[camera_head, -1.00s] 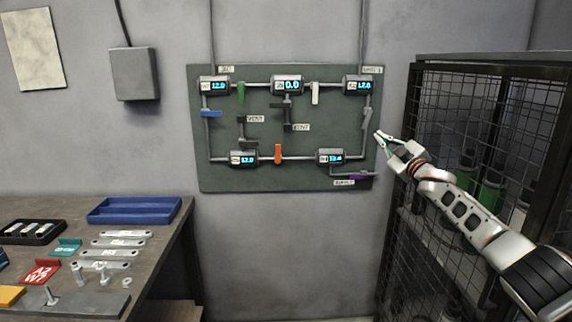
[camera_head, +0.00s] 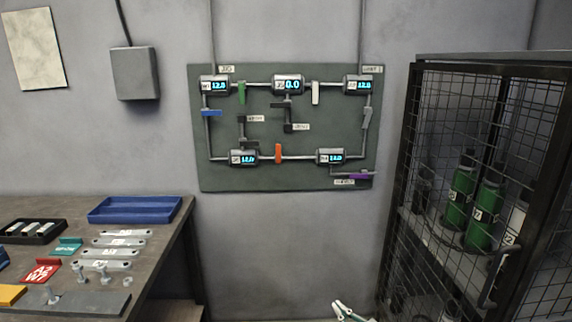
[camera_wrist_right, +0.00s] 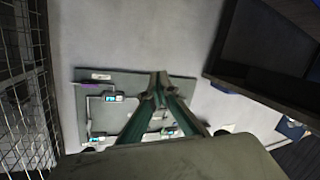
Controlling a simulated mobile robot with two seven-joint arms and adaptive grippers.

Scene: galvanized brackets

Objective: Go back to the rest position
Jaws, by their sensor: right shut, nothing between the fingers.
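My right gripper (camera_head: 340,308) shows at the bottom edge of the head view, low in front of the wall and well below the valve panel. In the right wrist view its two fingers (camera_wrist_right: 159,80) come together at the tips, shut with nothing between them. The dark green valve panel (camera_head: 225,175) hangs on the wall with pipes, coloured handles and lit gauges. It also shows behind the fingers in the right wrist view (camera_wrist_right: 185,82), apart from them. My left gripper is in neither view.
A workbench (camera_head: 165,245) at the left holds a blue tray (camera_head: 140,218), a black tray (camera_head: 55,238), brackets and bolts. A mesh cage (camera_head: 410,165) with green cylinders (camera_head: 484,215) stands at the right.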

